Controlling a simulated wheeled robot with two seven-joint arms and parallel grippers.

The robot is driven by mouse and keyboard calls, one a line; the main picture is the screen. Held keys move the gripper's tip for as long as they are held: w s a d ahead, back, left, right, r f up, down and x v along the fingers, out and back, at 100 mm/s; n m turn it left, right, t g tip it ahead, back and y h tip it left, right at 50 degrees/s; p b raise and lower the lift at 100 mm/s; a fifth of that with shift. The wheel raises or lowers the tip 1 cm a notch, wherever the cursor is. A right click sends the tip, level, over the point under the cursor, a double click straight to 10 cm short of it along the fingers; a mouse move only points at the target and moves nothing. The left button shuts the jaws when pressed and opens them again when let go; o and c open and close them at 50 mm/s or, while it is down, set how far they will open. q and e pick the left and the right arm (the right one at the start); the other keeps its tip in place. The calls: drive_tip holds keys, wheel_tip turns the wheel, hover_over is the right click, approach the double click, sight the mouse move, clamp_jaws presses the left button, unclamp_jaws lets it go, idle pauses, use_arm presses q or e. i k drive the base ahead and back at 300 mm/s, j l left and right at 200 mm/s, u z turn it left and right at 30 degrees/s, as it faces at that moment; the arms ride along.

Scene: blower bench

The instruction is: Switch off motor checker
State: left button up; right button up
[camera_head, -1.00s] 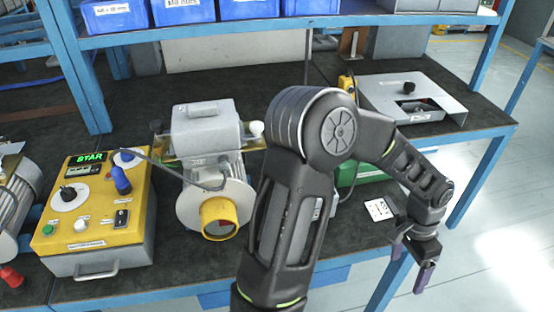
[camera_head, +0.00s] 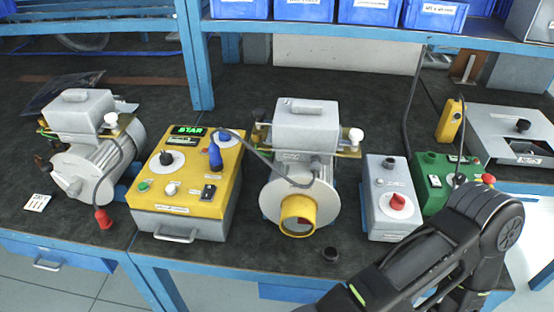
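A yellow-topped box with a grey body (camera_head: 185,215) stands on the bench left of centre and looks like the motor checker; its label is too small to read. Its display (camera_head: 187,131) is lit green and reads "STAR". On top it has a black knob on a white dial (camera_head: 167,160), a green button (camera_head: 143,186), a white button (camera_head: 171,189), a black switch (camera_head: 208,192) and a blue plug (camera_head: 215,155). No gripper touches it. My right arm reaches in at the lower right, but its gripper is out of frame. My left gripper is not in view.
A motor with a yellow outlet (camera_head: 298,215) stands right of the box, and another motor (camera_head: 95,165) stands left. A grey box with a red knob (camera_head: 392,212) and a green box (camera_head: 434,180) stand near my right arm. Blue bins (camera_head: 370,11) fill the shelf above.

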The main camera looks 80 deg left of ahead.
sight(209, 189)
drive_tip(key=i+l+u, duration=0.1)
drive_tip(key=u, duration=3.35)
drive_tip(key=l, duration=0.05)
